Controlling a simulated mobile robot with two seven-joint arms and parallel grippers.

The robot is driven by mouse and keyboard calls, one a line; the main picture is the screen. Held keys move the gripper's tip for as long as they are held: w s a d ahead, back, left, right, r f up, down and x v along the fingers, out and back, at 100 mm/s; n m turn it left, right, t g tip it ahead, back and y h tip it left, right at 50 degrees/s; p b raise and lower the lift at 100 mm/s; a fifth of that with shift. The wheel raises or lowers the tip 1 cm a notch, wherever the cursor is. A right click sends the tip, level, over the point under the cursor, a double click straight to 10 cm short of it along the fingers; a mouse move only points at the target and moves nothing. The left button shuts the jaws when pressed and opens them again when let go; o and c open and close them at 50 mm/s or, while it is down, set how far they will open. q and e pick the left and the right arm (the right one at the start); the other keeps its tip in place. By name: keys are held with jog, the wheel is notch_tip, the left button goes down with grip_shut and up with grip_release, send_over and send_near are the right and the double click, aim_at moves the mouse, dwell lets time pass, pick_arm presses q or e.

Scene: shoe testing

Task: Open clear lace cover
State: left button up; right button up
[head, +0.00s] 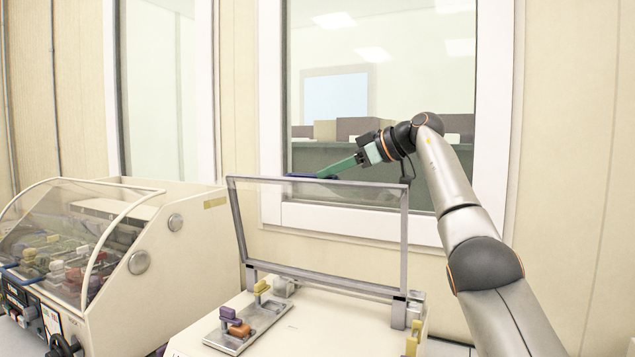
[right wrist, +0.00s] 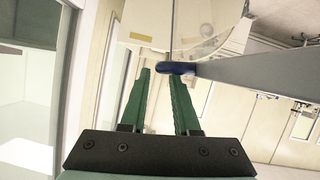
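The clear lace cover (head: 404,235), a transparent panel in a grey frame, stands raised nearly upright on its hinges at the back of the cream machine (head: 330,325). A blue handle (head: 302,175) is at its top edge. My right gripper (head: 324,173) reaches in from the right behind the top edge, its green fingertips at the handle. In the right wrist view, the green fingers (right wrist: 160,73) are apart. The blue handle (right wrist: 176,68) lies across the tip of the right-hand finger, and the cover's grey frame (right wrist: 265,76) extends to the right. Contact cannot be told. My left gripper is not in view.
A second cream machine (head: 190,240) with a closed, curved clear cover stands at the left, holding several coloured blocks. A metal plate (head: 240,335) with purple, yellow and orange pieces sits on the machine under the raised cover. A window wall (head: 380,225) stands close behind.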

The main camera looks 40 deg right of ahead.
jog(key=v, duration=0.7)
jog(key=shift+s+r, duration=0.15)
jog(key=shift+s, duration=0.2)
